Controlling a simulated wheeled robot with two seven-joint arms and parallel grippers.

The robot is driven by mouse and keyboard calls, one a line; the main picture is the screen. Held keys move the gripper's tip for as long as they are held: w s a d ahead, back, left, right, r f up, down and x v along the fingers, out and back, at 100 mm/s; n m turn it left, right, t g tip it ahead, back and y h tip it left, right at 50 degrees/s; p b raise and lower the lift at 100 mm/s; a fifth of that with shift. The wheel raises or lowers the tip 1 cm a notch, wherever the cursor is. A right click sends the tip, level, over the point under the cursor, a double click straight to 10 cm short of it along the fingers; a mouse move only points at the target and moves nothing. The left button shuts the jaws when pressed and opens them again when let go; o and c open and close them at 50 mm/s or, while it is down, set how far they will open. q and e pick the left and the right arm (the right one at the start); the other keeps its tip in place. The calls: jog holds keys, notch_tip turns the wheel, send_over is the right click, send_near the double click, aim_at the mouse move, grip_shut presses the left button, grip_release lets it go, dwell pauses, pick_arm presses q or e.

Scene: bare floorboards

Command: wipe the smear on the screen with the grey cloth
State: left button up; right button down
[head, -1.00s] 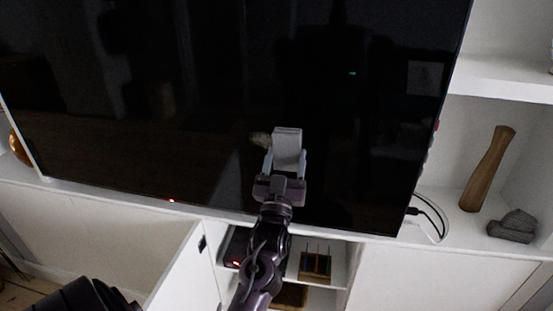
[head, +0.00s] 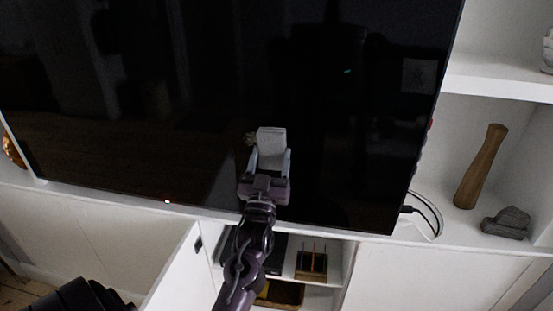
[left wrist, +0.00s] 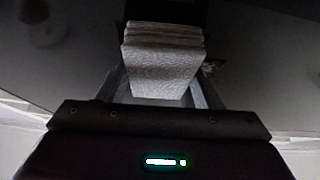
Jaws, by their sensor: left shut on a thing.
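The dark screen (head: 180,100) fills the upper left of the head view. My left gripper (head: 269,160) is in front of its lower part and is shut on the folded grey cloth (head: 271,140). The cloth also shows between the fingers in the left wrist view (left wrist: 162,65); it is at the screen, but I cannot tell how firmly it touches. A small brownish smear (head: 249,139) shows just left of the cloth, and at the cloth's right side in the left wrist view (left wrist: 209,68). The cloth may hide part of it. My right gripper is not in view.
The screen stands on a white cabinet (head: 390,270) with an open door (head: 180,270) and small items inside. A wooden vase (head: 481,168) and a dark grey stone-like object (head: 506,223) stand on the right shelf. Black cables (head: 425,212) run beside the screen's lower right corner.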

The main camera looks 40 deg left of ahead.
pick_arm(q)
jog(key=shift+s+a, duration=0.55)
jog(key=shift+a, duration=0.55)
jog(key=shift+s+a, duration=0.5)
jog(key=shift+a, duration=0.55)
jog(key=shift+s+a, duration=0.55)
jog(key=shift+a, duration=0.55)
jog(key=shift+s+d+p, duration=0.3)
jog(key=shift+s+d, duration=0.15)
jog(key=shift+s, duration=0.4)
jog(key=shift+s+d+p, duration=0.25)
jog(key=shift+s+d, duration=0.2)
jog(key=shift+s, duration=0.45)
jog(key=shift+s+d+p, duration=0.3)
jog(key=shift+s+d, duration=0.15)
jog(key=shift+s, duration=0.4)
jog(key=s, duration=0.1)
jog(key=s+d, duration=0.1)
jog(key=shift+s+d, duration=0.2)
jog(key=shift+s, duration=0.15)
